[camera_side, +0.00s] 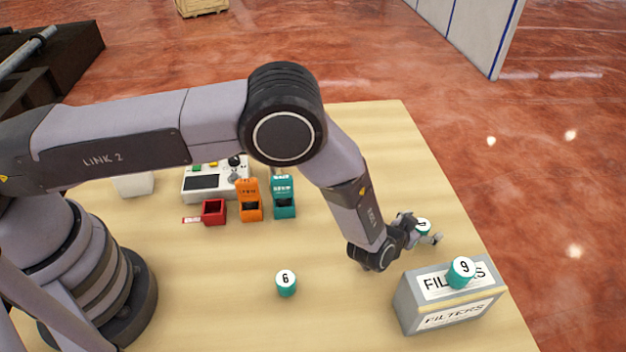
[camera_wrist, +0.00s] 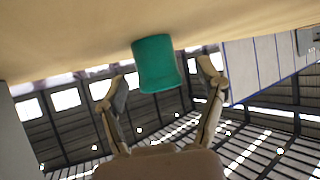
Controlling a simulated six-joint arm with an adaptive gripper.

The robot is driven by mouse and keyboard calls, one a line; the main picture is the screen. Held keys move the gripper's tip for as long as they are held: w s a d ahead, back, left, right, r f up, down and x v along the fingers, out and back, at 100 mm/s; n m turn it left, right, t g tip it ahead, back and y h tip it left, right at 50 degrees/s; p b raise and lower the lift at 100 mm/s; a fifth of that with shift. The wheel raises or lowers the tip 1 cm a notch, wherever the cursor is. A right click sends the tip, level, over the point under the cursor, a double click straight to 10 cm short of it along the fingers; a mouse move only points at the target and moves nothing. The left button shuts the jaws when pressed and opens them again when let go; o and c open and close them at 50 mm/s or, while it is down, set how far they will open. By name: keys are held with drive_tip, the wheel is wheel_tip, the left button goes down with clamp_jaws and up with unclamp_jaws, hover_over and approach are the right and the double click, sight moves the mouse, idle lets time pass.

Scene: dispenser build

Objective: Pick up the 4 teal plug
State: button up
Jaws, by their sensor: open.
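A teal plug (camera_side: 423,227) stands on the table at the right, partly hidden by my gripper. Only part of its black number shows, so I cannot read it. In the wrist view, which is upside down, this plug (camera_wrist: 155,63) meets the table and sits between my two fingertips, with gaps on both sides. My gripper (camera_wrist: 162,82) is open and holds nothing. It is low over the table in the side view (camera_side: 424,234). A teal plug marked 6 (camera_side: 286,284) stands at the front middle. Another, marked 9 (camera_side: 461,272), stands on the FILTERS box.
The grey FILTERS box (camera_side: 412,305) stands close in front of my gripper. Red (camera_side: 213,212), orange (camera_side: 249,203) and teal (camera_side: 284,200) dispensers stand behind, near a white control box (camera_side: 205,170). The table (camera_side: 350,315) is clear around the plug marked 6.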

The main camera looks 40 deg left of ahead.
clamp_jaws()
idle(0.5)
drive_tip(key=shift+r, duration=0.1)
